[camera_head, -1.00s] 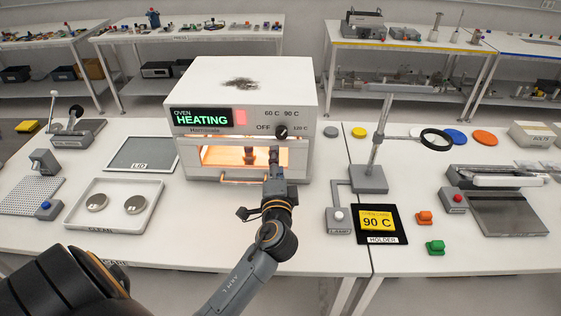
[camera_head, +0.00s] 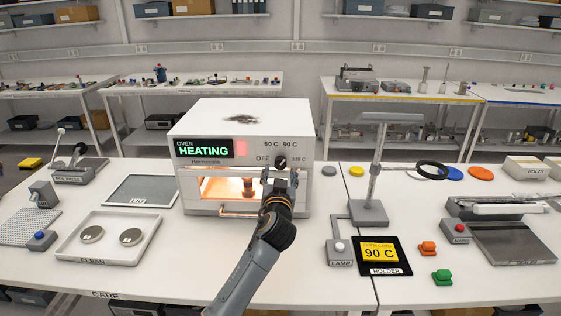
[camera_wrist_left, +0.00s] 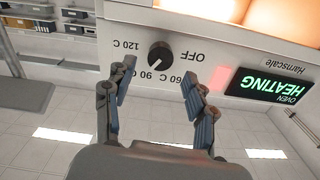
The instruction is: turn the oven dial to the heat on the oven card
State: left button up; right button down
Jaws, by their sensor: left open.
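The white oven (camera_head: 240,115) stands on the bench, its display reading HEATING in green. Its black dial (camera_head: 281,162) is on the front, right of centre, ringed by OFF, 60 C, 90 C and 120 C. The oven card (camera_head: 378,253), yellow, reads 90 C and lies in the black holder (camera_head: 391,271). My left gripper (camera_head: 279,178) is open just in front of and below the dial. In the left wrist view the dial (camera_wrist_left: 160,56) shows between the open fingers (camera_wrist_left: 158,75), apparently untouched. My right gripper is not in view.
A lamp stand (camera_head: 370,210) stands right of the oven. Orange and green blocks (camera_head: 442,277) sit right of the card. The oven window glows orange above its handle.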

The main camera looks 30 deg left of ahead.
aim_at(281, 164)
pick_arm(q)
jog(key=x, duration=0.4)
jog(key=shift+w+r+p, duration=0.1)
jog(key=shift+p, duration=0.25)
jog(key=shift+w+a, duration=0.4)
jog(key=shift+w, duration=0.15)
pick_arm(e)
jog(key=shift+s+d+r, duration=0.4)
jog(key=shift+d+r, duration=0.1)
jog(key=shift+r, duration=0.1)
pick_arm(q)
jog(key=c, duration=1.2)
jog(key=shift+o, duration=0.2)
jog(key=shift+f+n+b, duration=0.25)
jog(key=shift+n+b, duration=0.05)
jog(key=shift+b, duration=0.45)
jog(key=shift+r, duration=0.15)
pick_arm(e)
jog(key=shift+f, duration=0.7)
pick_arm(q)
jog(key=o, duration=1.2)
jog(key=shift+c, duration=0.2)
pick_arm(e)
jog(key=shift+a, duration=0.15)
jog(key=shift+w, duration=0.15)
